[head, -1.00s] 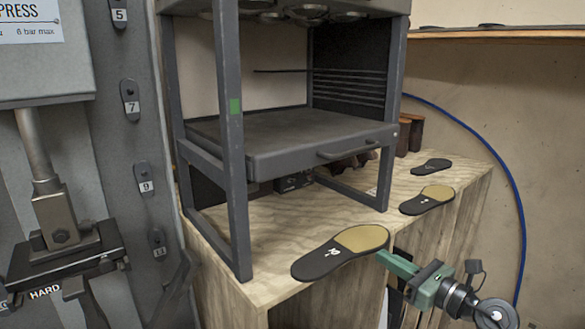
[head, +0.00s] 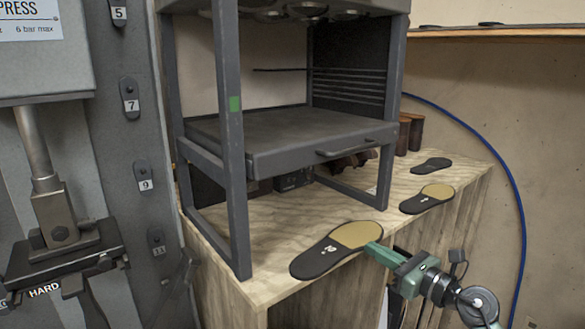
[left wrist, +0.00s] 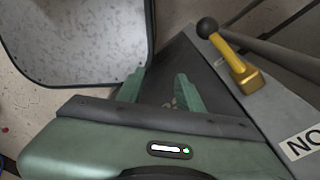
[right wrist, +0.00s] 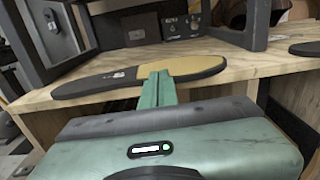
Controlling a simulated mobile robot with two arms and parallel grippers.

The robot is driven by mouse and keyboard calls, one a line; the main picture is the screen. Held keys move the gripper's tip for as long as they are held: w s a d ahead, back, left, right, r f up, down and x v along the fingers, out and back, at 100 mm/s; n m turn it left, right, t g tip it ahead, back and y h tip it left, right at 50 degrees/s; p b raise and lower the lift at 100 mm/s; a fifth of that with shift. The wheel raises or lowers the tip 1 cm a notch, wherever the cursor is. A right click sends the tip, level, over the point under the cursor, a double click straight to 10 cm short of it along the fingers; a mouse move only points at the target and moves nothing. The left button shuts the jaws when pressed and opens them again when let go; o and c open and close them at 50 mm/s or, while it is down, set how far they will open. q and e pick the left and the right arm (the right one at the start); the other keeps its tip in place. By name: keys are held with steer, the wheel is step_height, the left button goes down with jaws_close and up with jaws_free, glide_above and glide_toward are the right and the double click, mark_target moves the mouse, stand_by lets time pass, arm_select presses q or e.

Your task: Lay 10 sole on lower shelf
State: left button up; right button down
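A black sole with a tan heel, marked with what looks like 10 (head: 318,258), lies on the wooden bench's front edge, heel to the right. It also shows in the right wrist view (right wrist: 100,84). My right gripper (head: 372,250) is at its heel; the closed fingers (right wrist: 158,78) overlap the tan part in the right wrist view. I cannot tell whether they press on it or hover. The grey rack's lower shelf (head: 270,130), with a front handle, is bare on top. My left gripper (left wrist: 160,92) is open and empty; it is outside the head view.
Another tan-heeled sole (head: 428,198) and a small dark sole (head: 432,164) lie further right on the bench (head: 270,285). The rack's front post (head: 232,150) stands left of the near sole. A press (head: 60,220) is at the left. A blue hose (head: 505,170) hangs at the right.

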steer(key=b, duration=0.1)
glide_toward(337, 230)
steer(key=shift+x, duration=1.5)
steer(key=shift+b+x, duration=0.5)
steer(key=shift+x, duration=1)
steer(key=shift+b+x, duration=0.85)
steer(key=shift+x, duration=1)
steer(key=shift+w+r, duration=0.1)
steer(key=shift+r, duration=0.15)
steer(key=shift+r+b, duration=0.1)
steer(key=shift+b, duration=0.2)
